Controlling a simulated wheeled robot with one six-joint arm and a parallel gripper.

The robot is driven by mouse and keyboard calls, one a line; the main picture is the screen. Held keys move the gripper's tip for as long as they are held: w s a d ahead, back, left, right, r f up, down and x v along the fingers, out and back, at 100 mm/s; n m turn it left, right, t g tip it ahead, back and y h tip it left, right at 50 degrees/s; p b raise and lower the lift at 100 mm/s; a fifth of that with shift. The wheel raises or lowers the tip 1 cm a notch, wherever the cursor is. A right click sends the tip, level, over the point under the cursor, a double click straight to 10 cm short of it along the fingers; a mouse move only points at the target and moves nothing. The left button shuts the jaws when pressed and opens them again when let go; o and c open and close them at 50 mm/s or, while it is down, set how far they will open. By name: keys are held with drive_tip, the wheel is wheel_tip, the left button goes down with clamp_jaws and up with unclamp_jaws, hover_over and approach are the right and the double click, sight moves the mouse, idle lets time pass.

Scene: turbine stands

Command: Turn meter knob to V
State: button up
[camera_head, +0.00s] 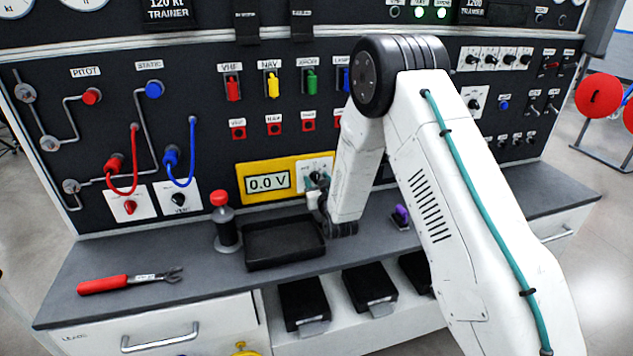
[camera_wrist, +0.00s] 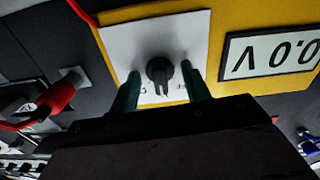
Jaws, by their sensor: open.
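The yellow meter panel (camera_head: 246,187) is on the lower part of the black wall panel, and its display (camera_head: 269,183) reads 0.0 V. The black meter knob (camera_wrist: 160,72) sits on a white plate (camera_wrist: 195,30) in the wrist view, where the display (camera_wrist: 270,52) appears upside down. The knob's tab points down in that view; the small marks beside it are unreadable. My gripper (camera_wrist: 161,76) is open, with one green finger on each side of the knob and visible gaps between. In the head view my gripper (camera_head: 318,184) is at the plate and mostly hides the knob.
A black tray (camera_head: 284,262), a red-capped bottle (camera_head: 226,230) and a red-handled wrench (camera_head: 130,281) are on the grey bench. Red and blue hoses (camera_head: 192,150) hang at the left.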

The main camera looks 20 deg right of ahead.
drive_tip(key=s, duration=0.4)
drive_tip(key=shift+s, duration=0.4)
